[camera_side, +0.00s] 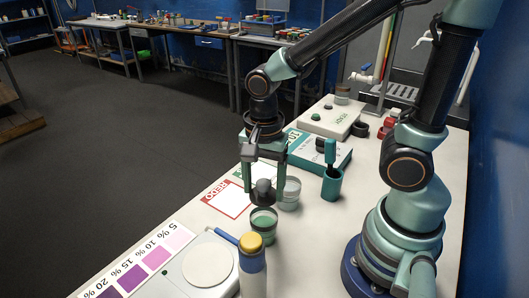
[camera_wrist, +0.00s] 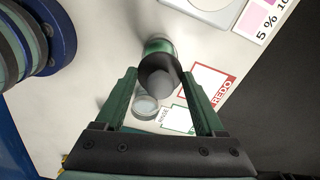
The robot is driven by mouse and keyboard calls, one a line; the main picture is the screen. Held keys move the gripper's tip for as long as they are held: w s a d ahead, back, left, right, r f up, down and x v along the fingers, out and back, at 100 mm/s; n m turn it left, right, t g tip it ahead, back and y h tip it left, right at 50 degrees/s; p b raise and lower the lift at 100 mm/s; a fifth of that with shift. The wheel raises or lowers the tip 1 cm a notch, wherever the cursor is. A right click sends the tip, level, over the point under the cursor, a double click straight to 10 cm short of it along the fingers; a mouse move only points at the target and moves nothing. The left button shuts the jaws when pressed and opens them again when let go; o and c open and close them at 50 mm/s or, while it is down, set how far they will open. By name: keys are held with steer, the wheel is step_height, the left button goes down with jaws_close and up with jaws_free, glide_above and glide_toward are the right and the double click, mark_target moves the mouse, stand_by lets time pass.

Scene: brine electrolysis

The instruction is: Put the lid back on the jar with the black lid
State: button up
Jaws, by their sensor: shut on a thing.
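My gripper (camera_side: 263,184) is shut on the black lid (camera_side: 263,197), a dark disc with a rounded knob, and holds it level between its green fingers. It also shows in the wrist view, where the lid (camera_wrist: 159,76) sits between the fingertips. A glass jar with green contents (camera_side: 263,222) stands open on the table just below the lid. In the wrist view this jar (camera_wrist: 158,45) is partly hidden behind the lid. I cannot tell whether the lid touches its rim. A second, greyish jar (camera_side: 289,194) stands close behind, also seen in the wrist view (camera_wrist: 145,106).
A bottle with a yellow cap (camera_side: 251,243) stands in front of the jar, beside a white device with a round plate (camera_side: 210,266). A red-edged REDO card (camera_side: 229,200) lies left. A teal holder (camera_side: 332,182) and a teal-and-white box (camera_side: 318,155) stand further back.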

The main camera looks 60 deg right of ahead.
steer(key=shift+f, duration=2.55)
steer(key=shift+f, duration=0.2)
stand_by(0.3)
steer(key=o, duration=1.3)
steer(key=shift+r, duration=0.1)
steer(key=shift+r, duration=3.45)
